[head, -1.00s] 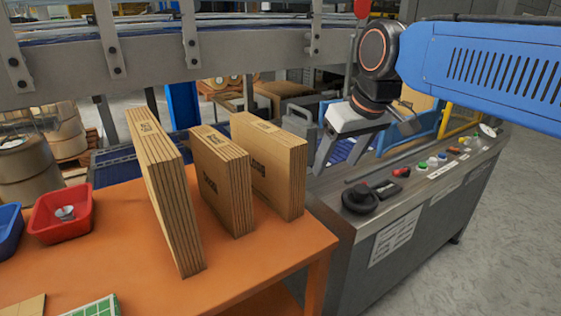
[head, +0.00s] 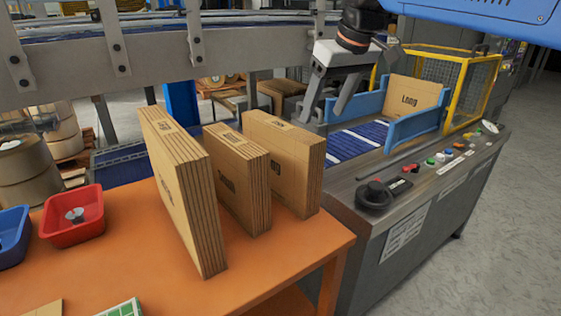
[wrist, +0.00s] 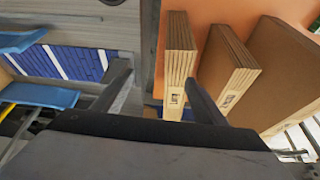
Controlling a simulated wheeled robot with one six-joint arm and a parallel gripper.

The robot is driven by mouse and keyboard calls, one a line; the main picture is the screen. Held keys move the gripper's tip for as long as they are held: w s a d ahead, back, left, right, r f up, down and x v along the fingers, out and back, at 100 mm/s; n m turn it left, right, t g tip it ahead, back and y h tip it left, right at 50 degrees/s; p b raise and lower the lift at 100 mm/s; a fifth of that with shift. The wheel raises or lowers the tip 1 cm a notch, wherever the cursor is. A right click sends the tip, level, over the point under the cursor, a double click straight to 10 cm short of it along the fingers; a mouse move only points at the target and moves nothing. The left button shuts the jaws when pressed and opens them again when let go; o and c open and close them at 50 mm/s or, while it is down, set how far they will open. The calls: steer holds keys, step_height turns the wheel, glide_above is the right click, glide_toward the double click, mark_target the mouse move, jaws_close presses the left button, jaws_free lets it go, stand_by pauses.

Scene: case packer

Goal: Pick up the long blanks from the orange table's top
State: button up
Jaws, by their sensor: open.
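Three upright brown cardboard bundles stand on the orange table (head: 150,285): a tall left one (head: 180,190), a middle one (head: 240,185) and a right one (head: 285,160). The middle one's face print looks like "Long"; the other prints are too small or slanted to read surely. My gripper (head: 322,112) is open and empty, above and just right of the right bundle. In the wrist view, the right bundle (wrist: 178,60) lies near my right finger, with the middle bundle (wrist: 228,65) and the left bundle (wrist: 280,70) beyond it. My gripper (wrist: 157,78) hides part of the scene below.
A machine (head: 400,215) with knobs and buttons stands right of the table; a board marked "Long" (head: 415,97) stands between its blue guides. Red (head: 72,215) and blue (head: 12,235) bins sit at the table's left. A conveyor frame (head: 150,60) runs behind. Bundles stand close together.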

steer(key=n, duration=0.2)
glide_toward(280, 124)
steer(key=shift+g, duration=0.3)
steer(key=x, duration=0.9)
steer(key=shift+w, duration=0.3)
steer(key=shift+y, duration=0.3)
steer(key=shift+x, duration=3)
steer(key=shift+s, duration=0.15)
steer(key=shift+c, duration=0.3)
jaws_close()
